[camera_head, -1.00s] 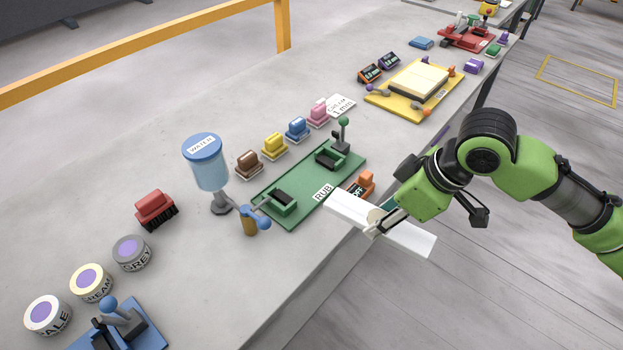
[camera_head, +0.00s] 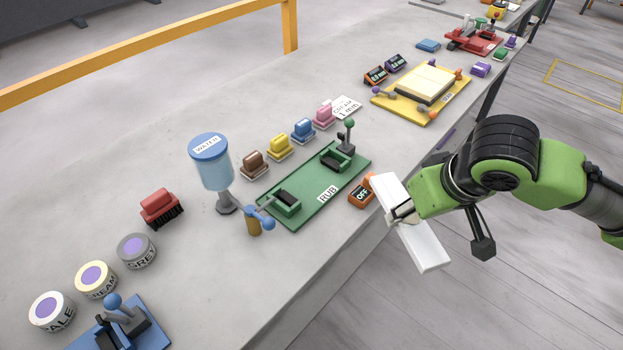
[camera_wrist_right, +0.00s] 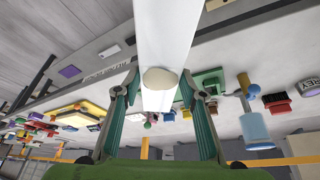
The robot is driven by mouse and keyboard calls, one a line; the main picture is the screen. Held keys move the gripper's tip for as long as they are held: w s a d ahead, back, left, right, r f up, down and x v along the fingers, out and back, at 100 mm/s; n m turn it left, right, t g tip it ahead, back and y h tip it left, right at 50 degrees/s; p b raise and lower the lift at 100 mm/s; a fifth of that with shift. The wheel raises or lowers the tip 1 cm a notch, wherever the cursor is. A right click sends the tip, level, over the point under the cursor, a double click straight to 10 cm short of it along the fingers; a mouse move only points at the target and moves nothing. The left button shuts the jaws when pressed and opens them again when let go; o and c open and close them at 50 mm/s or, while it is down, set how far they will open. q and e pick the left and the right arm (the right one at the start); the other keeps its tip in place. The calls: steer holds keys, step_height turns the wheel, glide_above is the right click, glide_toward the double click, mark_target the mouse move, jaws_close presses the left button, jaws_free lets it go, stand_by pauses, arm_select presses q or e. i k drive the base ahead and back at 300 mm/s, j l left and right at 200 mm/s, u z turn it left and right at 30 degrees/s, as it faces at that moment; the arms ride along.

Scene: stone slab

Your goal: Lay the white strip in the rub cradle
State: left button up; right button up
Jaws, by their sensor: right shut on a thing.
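The white strip (camera_head: 426,247) is held by my right gripper (camera_head: 402,214), which is shut on its middle. The strip is in the air, out past the front edge of the slab, slanting from upper left to lower right. In the right wrist view the strip (camera_wrist_right: 165,40) runs up from between the fingers (camera_wrist_right: 160,95), with a pale rounded patch on its face. The green rub cradle (camera_head: 318,198), labelled RUB, lies on the slab to the left of the strip, with two dark-padded holders and nothing lying across them. My left gripper is not in view.
An orange OFF display (camera_head: 361,191) sits between cradle and strip.

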mark_target(310, 180)
steer(key=i+l, duration=0.65)
steer(key=i+l+u, duration=0.3)
steer(key=i+l, duration=0.15)
steer(key=l, duration=0.25)
steer(key=i+l+u, duration=0.15)
steer(key=l, duration=0.2)
